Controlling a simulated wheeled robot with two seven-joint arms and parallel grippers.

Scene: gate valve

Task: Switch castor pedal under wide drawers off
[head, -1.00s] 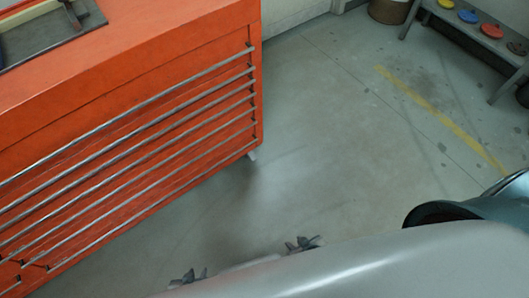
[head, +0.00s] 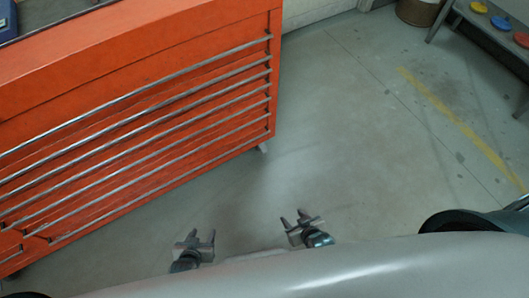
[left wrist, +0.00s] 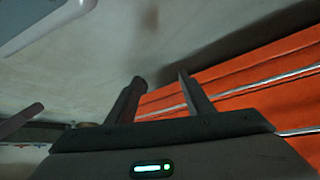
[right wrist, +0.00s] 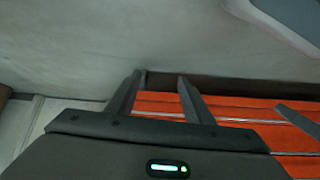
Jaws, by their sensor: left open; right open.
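The orange cabinet with wide drawers (head: 140,130) fills the left of the head view. A small light grey piece, perhaps a castor part (head: 263,147), shows under its near right corner; I cannot tell whether it is the pedal. No pedal is clearly visible. My left gripper (head: 195,238) is open and empty above the floor, in front of the drawers. My right gripper (head: 303,220) is open and empty, further right, beyond the cabinet's corner in the picture. Orange drawers also show in the left wrist view (left wrist: 240,85) and right wrist view (right wrist: 230,107), apart from the fingers.
The grey floor (head: 350,150) is clear right of the cabinet. A bench (head: 490,30) with coloured discs and a brown bin (head: 419,11) stand at the back right. A dark rounded object (head: 465,219) is at the right edge.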

